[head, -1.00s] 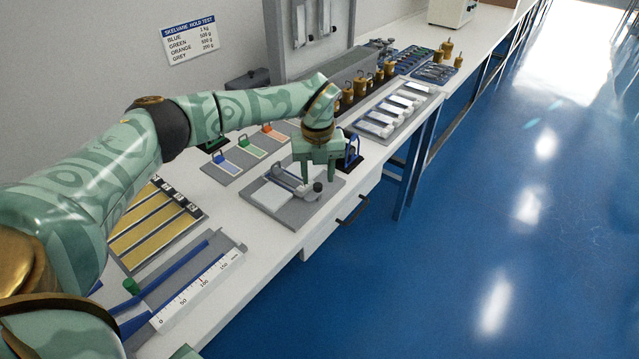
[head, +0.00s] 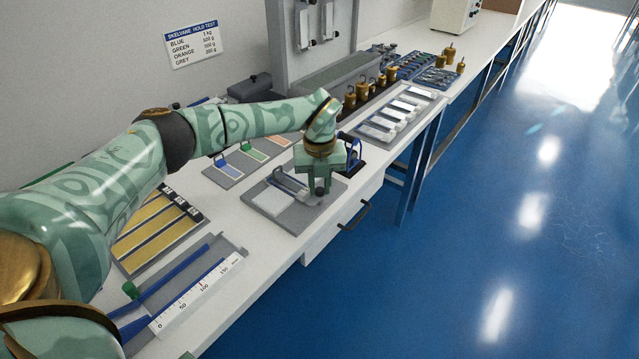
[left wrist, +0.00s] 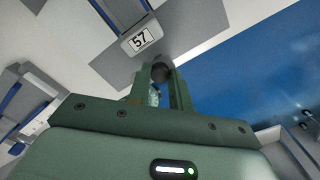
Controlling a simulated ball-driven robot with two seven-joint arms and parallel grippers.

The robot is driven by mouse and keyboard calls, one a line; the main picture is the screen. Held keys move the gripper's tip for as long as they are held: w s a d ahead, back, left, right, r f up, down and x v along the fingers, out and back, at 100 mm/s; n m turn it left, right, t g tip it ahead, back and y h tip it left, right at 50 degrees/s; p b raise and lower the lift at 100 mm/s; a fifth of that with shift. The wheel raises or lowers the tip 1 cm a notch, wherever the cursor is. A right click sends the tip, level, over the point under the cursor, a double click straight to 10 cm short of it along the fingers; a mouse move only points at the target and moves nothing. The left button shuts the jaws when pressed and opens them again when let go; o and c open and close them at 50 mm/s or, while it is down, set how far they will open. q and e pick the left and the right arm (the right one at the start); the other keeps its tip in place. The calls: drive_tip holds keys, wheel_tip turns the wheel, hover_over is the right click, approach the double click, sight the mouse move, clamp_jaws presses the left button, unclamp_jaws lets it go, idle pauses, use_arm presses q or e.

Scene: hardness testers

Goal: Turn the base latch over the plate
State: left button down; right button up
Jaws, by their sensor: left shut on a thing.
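A grey base (head: 300,223) with a pale plate (head: 270,202) on it sits at the front edge of the white bench. A latch with a dark round knob (head: 320,191) is at the base's right side. My left gripper (head: 319,187) points down there and is shut on the knob, its fingers hiding part of the latch. My right gripper is not in view.
A strip with coloured cards (head: 240,158) lies behind the base. A blue stand (head: 350,150) is just beyond the gripper. A ruler fixture (head: 200,290) and a gold-striped board (head: 155,230) lie nearer. A drawer handle (head: 353,214) juts out below the bench edge.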

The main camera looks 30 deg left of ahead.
use_arm(q)
drive_tip(key=shift+r+m+p, duration=0.2)
drive_tip(key=shift+m+p, duration=0.45)
drive_tip(key=shift+m, duration=0.15)
drive_tip(key=shift+m+p, duration=0.8)
drive_tip(key=shift+m, duration=0.4)
drive_tip(key=m+p, duration=0.1)
drive_tip(key=m, duration=0.3)
drive_tip(key=shift+f+m+p, duration=0.1)
drive_tip(key=shift+m+p, duration=0.2)
drive_tip(key=m, duration=0.4)
drive_tip(key=shift+p, duration=0.4)
drive_tip(key=shift+f+m, duration=0.1)
drive_tip(key=shift+m, duration=2.1)
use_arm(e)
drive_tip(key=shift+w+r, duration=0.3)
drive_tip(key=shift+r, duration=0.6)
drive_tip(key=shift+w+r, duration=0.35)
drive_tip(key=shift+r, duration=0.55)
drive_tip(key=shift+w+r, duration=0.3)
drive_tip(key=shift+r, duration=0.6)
use_arm(q)
drive_tip(key=c, duration=1.3)
unclamp_jaws()
drive_tip(key=shift+o, duration=0.2)
